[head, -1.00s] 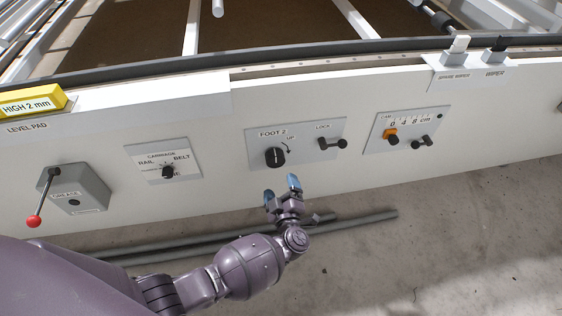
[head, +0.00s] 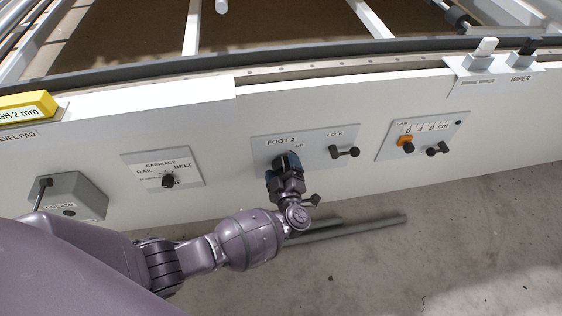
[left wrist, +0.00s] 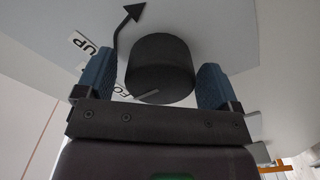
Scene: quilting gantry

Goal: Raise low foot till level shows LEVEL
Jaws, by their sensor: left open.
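The black FOOT 2 knob (left wrist: 161,68) stands between the two blue fingertips of my left gripper (left wrist: 153,85) in the left wrist view, with a gap on the left side and little or none visible on the right. In the head view my left gripper (head: 284,168) covers most of the knob. An UP label and curved arrow sit beside the knob on the FOOT 2 plate (head: 262,147). The LOCK lever (head: 344,152) is on the same plate, to the right.
The CARRIAGE selector (head: 168,180) is left of FOOT 2, and the grey GREASE box (head: 75,196) is farther left. Grey pipes (head: 350,228) lie on the floor below.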

